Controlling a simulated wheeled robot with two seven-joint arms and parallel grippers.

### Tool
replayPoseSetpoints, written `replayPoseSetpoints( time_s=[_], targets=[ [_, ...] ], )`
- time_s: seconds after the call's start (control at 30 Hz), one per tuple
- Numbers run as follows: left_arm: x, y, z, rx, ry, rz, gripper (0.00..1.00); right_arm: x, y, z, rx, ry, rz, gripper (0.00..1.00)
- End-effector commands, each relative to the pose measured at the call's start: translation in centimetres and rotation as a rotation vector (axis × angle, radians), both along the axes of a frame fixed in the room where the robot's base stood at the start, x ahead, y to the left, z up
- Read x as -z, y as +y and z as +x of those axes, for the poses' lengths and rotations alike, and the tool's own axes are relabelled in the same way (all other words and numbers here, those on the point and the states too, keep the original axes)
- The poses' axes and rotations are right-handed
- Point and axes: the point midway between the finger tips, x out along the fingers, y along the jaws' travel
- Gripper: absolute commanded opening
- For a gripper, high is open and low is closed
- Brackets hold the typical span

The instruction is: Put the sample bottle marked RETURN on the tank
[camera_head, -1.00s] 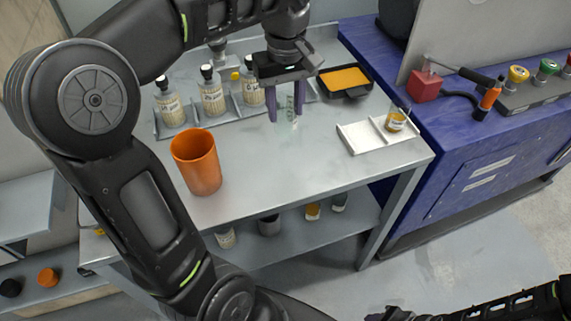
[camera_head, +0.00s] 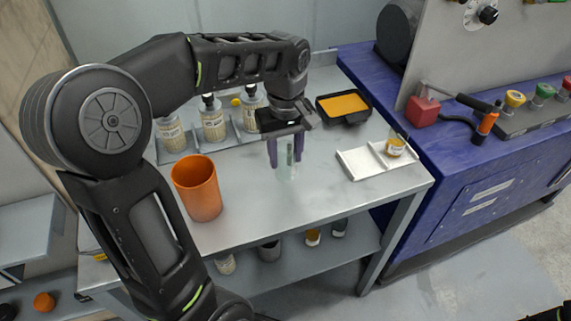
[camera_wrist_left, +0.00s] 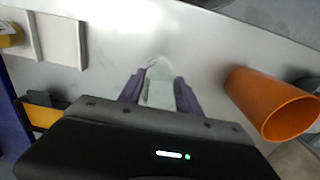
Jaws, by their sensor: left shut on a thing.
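My left gripper (camera_head: 286,163) is shut on a clear, pale green glass bottle (camera_head: 286,172) over the middle of the grey table (camera_head: 300,198). The bottle also shows between the purple fingers of the left gripper (camera_wrist_left: 160,95) in the left wrist view (camera_wrist_left: 159,88). I cannot read a mark on it, nor tell whether its base touches the table. Labelled bottles (camera_head: 213,125) stand in a rack at the back left, their marks too small to read. I cannot tell which thing is the tank.
An orange cup (camera_head: 197,190) stands at the front left of the table. A black tray with a yellow inside (camera_head: 343,106) lies at the back. A blue bench (camera_head: 450,165) with a red block (camera_head: 423,110) is to the right. The table's front middle is clear.

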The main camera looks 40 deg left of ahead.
Motion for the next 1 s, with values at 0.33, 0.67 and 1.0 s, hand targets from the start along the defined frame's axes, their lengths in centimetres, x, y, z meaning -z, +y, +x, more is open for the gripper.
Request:
replayPoseSetpoints(
  time_s=[0.33, 0.67, 1.0],
  targets=[
    [3.4, 0.0, -0.1, 0.000, 0.002, -0.001, 0.01, -0.2, 0.0, 0.0, 0.000, 0.000, 0.000, 0.36],
    [3.8, 0.0, 0.0, 0.000, 0.000, 0.000, 0.01, -0.1, 0.0, 0.0, 0.000, 0.000, 0.000, 0.36],
    [4.0, 0.0, 0.0, 0.000, 0.000, 0.000, 0.59, 0.1, 0.0, 0.0, 0.000, 0.000, 0.000, 0.36]
  ],
)
